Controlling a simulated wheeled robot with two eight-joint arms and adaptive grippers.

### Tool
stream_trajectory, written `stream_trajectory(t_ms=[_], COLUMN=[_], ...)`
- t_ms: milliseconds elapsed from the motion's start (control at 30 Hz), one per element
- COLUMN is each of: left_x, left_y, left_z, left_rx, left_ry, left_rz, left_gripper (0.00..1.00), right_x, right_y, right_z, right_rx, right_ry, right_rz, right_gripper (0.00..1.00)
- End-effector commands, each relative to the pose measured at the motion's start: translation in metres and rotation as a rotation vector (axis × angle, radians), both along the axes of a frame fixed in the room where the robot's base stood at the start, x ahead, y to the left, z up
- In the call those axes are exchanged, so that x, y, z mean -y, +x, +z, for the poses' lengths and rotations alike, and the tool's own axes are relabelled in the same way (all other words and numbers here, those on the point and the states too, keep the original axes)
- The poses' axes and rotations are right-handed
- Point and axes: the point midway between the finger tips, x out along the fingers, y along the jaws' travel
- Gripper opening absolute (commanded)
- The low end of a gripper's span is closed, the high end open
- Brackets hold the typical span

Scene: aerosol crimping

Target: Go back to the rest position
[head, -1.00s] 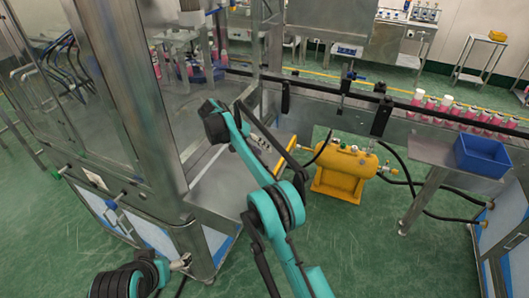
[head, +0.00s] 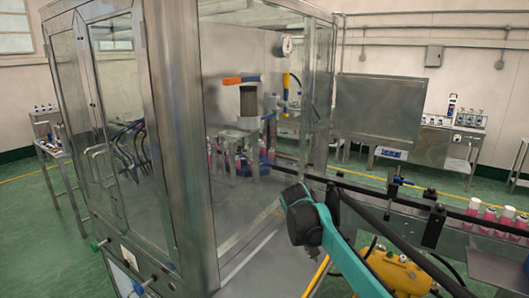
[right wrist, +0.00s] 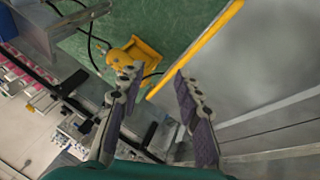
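My right gripper (right wrist: 157,78) is in the right wrist view, its two purple-padded fingers spread apart with nothing between them. Past the fingertips are a yellow bar (right wrist: 196,48) and a yellow tank (right wrist: 132,57), apart from the fingers. In the head view my teal right arm reaches up from the bottom, its black wrist part beside the machine's open side; the fingers there are hard to make out. My left gripper is not in view.
A glass-walled steel machine (head: 176,150) fills the left and middle. A conveyor with pink-and-white cans (head: 474,208) runs along the right. The yellow tank (head: 398,270) stands low beside my right arm. Green floor shows at the far left.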

Motion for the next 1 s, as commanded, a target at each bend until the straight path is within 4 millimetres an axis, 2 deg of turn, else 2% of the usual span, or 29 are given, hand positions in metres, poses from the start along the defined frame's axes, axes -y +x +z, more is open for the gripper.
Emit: stream_trajectory(t_ms=[33, 267, 467, 600, 700, 800, 1000], left_x=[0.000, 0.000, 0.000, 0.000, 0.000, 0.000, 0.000], left_y=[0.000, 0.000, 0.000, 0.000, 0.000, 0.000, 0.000], left_z=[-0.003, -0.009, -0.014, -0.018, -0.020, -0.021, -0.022], left_rx=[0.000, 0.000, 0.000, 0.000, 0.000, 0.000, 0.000], left_ry=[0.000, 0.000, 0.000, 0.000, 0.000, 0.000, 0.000], left_rz=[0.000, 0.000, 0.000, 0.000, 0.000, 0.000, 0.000], left_gripper=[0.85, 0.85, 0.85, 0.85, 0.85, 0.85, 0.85], right_x=[0.005, 0.014, 0.015, 0.012, 0.010, 0.008, 0.006], right_y=[-0.021, -0.108, -0.186, -0.235, -0.261, -0.278, -0.291], right_z=[0.003, 0.004, -0.021, -0.049, -0.070, -0.087, -0.100], right_rx=[0.012, 0.090, 0.178, 0.248, 0.293, 0.327, 0.356], right_ry=[0.025, 0.132, 0.207, 0.247, 0.266, 0.279, 0.287], right_rz=[0.022, 0.134, 0.220, 0.269, 0.295, 0.314, 0.329], right_gripper=[0.34, 0.34, 0.34, 0.34, 0.34, 0.34, 0.34])
